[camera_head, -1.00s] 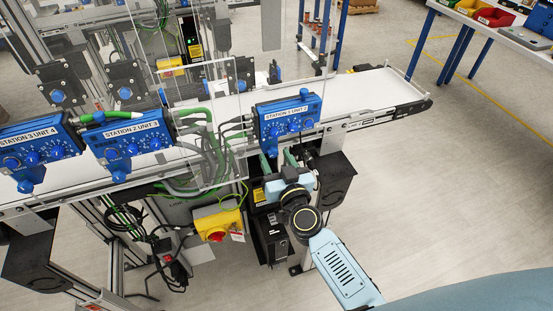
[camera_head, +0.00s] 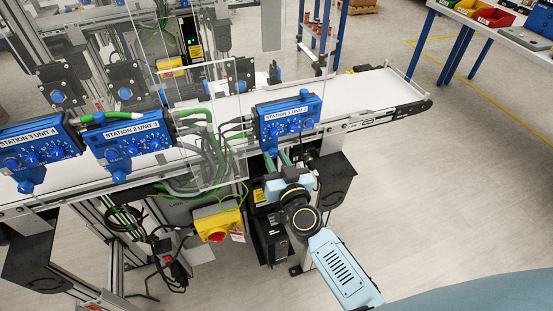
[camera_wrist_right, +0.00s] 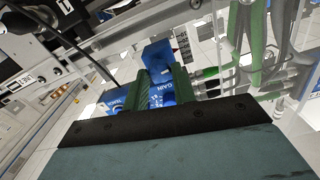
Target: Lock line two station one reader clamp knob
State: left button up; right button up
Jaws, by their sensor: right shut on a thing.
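The blue reader unit marked "STATION 1 UNIT 2" (camera_head: 289,116) is mounted at the near side of the belt. Its blue clamp knob (camera_head: 270,141) hangs below its lower left edge. My right gripper (camera_head: 277,156) comes up from below, its two green fingers close together and shut on this knob. The fingers hide part of the knob. In the right wrist view the green fingers (camera_wrist_right: 163,80) stand in front of blue parts with white lettering; how the knob is turned cannot be told. My left gripper is not in view.
Units marked "STATION 2 UNIT 3" (camera_head: 132,140) and "STATION 3 UNIT 4" (camera_head: 31,150) stand farther left. A clear panel (camera_head: 205,125) and green cables lie just left of the unit. A yellow box with a red switch (camera_head: 217,222) is below.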

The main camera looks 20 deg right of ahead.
jog(key=m, duration=0.4)
jog(key=shift+m, duration=0.4)
jog(key=m, duration=1)
jog(key=shift+f, duration=0.1)
jog(key=shift+m+b, duration=0.4)
jog(key=shift+m, duration=1.9)
jog(key=o, duration=1)
jog(key=shift+s+d+b, duration=0.15)
jog(key=shift+s+b, duration=0.25)
jog(key=shift+s, duration=2.95)
jog(key=shift+s+d+b, duration=0.15)
jog(key=shift+s+b, duration=0.25)
jog(key=shift+s, duration=2.95)
